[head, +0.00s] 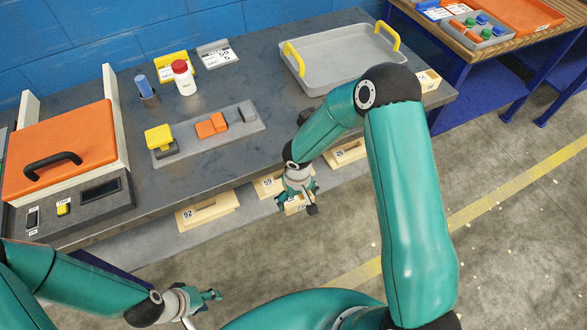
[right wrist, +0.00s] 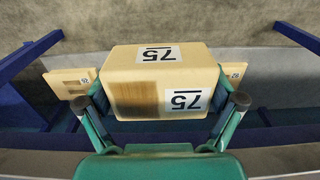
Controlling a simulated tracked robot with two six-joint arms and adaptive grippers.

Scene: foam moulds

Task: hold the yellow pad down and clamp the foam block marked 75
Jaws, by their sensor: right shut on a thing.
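A yellow pad (head: 158,137) sits on a dark base at the left end of a grey plate (head: 208,138) on the bench. Neither gripper touches it. My right gripper (head: 299,190) is down in front of the bench, by the lower shelf. In the right wrist view its fingers (right wrist: 162,108) are shut on the sides of the tan foam block marked 75 (right wrist: 155,60). The block has a dark brown patch on one face; the head view mostly hides it. My left gripper (head: 205,296) is low in front of the bench, apart from everything; its finger gap is unclear.
Foam blocks marked 92 (head: 207,211) and 59 (head: 268,185) lie on the shelf under the bench, with another at right (head: 346,153). An orange-lidded box (head: 55,145) with a small yellow button (head: 63,208) on its panel stands left. A grey tray (head: 340,62) stands behind.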

